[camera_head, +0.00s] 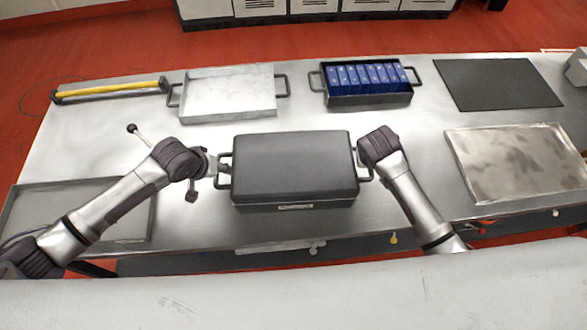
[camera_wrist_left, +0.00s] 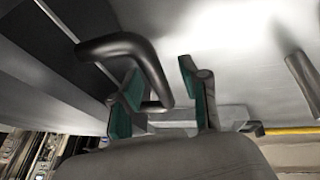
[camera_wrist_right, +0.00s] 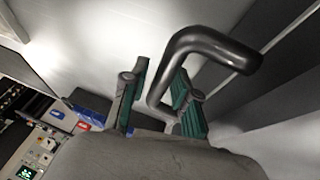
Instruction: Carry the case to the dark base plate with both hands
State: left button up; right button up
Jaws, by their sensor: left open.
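The dark grey closed case (camera_head: 295,166) sits flat on the metal table in the middle of the head view, with a loop handle on its left and right sides. The dark base plate (camera_head: 497,84) lies flat and bare at the far right. My left gripper (camera_head: 216,170) is at the left handle. In the left wrist view its green-padded fingers (camera_wrist_left: 160,95) stand apart, with the black handle (camera_wrist_left: 125,45) between them. In the right wrist view my right gripper (camera_wrist_right: 158,100) has its fingers apart around the right handle (camera_wrist_right: 215,45). In the head view its fingers are mostly hidden by my wrist.
A black tray of blue battery cells (camera_head: 368,98) and an empty metal tray (camera_head: 228,112) stand behind the case. A stained metal tray (camera_head: 518,162) is at the right, a grey tray (camera_head: 28,208) at the left. A yellow-barred tool (camera_head: 110,90) lies far left.

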pick_arm(q)
jog(key=c, duration=0.5)
pick_arm(e)
jog(key=c, duration=0.5)
pick_arm(q)
grip_shut()
pick_arm(e)
grip_shut()
pick_arm(q)
jog(key=shift+w+d+r, duration=0.1)
jog(key=shift+w+r, duration=0.2)
pick_arm(e)
jog(key=shift+w+r, duration=0.3)
jog(key=shift+r, duration=0.05)
